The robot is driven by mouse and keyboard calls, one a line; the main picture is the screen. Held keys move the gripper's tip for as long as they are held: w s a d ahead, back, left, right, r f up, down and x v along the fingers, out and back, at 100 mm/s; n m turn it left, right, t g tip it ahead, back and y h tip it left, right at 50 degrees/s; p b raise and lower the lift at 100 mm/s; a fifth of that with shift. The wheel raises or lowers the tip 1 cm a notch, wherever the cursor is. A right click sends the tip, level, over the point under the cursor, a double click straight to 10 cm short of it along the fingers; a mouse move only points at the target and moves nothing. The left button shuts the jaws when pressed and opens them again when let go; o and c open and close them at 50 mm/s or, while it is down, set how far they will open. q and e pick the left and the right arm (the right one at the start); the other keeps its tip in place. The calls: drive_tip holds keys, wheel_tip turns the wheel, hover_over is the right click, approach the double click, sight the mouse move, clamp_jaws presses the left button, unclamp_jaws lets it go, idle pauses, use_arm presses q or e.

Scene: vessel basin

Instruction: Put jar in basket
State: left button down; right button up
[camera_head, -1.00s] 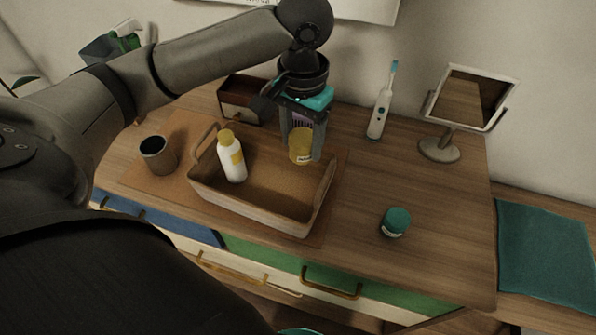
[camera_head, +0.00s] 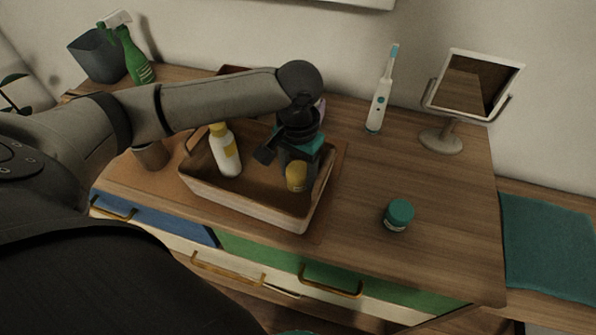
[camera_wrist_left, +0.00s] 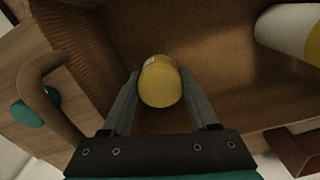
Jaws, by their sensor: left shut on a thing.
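A small jar with a yellow lid (camera_head: 296,177) is between the fingers of my left gripper (camera_head: 298,172), inside the right part of the wooden basket (camera_head: 246,206). In the left wrist view the jar (camera_wrist_left: 160,82) sits between the two fingertips (camera_wrist_left: 162,92), with the woven basket floor (camera_wrist_left: 215,95) beneath it. The gripper is shut on the jar. I cannot tell whether the jar touches the floor. A second jar with a teal lid (camera_head: 398,214) stands on the table to the right of the basket.
A white and yellow bottle (camera_head: 226,152) stands in the left part of the basket. A brown cup (camera_head: 150,156) is left of the basket, partly behind my arm. A toothbrush (camera_head: 378,98) and a mirror (camera_head: 470,85) stand at the back right. The tabletop right of the basket is mostly clear.

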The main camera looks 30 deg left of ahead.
sight(298, 170)
use_arm(q)
drive_tip(key=shift+f, duration=0.1)
drive_tip(key=shift+c, duration=2.2)
unclamp_jaws()
drive_tip(key=shift+r, duration=0.35)
wheel_tip(298, 170, up, 12)
drive_tip(key=p, duration=0.3)
drive_tip(key=shift+f+p, duration=0.2)
drive_tip(key=shift+p, duration=0.2)
